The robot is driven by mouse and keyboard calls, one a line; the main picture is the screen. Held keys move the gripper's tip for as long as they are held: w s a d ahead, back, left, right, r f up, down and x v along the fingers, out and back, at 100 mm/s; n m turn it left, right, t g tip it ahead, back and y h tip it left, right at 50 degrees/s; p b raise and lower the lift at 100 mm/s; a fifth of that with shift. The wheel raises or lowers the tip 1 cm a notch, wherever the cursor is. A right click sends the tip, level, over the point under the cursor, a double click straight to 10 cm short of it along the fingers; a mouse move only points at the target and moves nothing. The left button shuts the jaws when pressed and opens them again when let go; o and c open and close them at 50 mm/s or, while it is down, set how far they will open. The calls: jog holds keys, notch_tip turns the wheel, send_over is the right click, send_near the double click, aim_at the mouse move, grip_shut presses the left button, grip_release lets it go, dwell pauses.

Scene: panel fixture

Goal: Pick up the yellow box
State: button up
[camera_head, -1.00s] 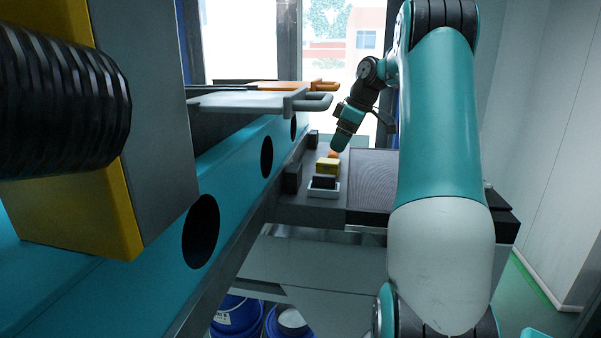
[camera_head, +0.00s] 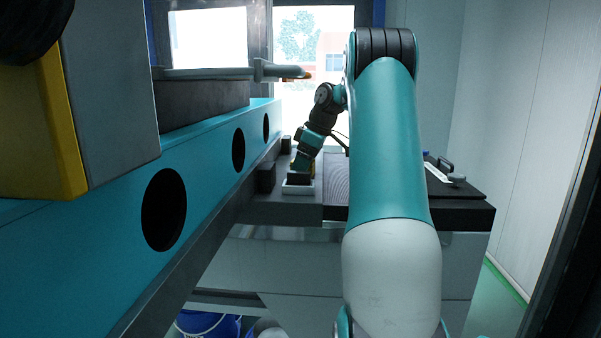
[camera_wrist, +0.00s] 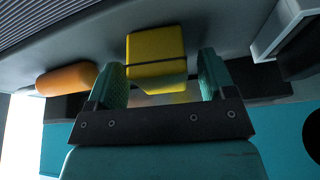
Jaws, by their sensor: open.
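The yellow box (camera_wrist: 156,48) lies on the grey shelf in the wrist view, with a dark line across it. My gripper (camera_wrist: 160,63) is open, with one teal finger to each side of the box's near end. The box reaches beyond the fingertips, and I cannot tell whether either finger touches it. In the head view my gripper (camera_head: 302,163) is low over the shelf beside the teal panel, and it mostly hides the box.
An orange rounded object (camera_wrist: 66,79) lies left of the box in the wrist view. A white tray (camera_head: 297,188) with a dark block stands nearer in the head view. The teal panel (camera_head: 215,160) borders the shelf at left; a ribbed dark mat (camera_head: 337,180) lies at right.

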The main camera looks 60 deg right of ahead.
jog(key=c, duration=1)
jog(key=shift+c, duration=0.2)
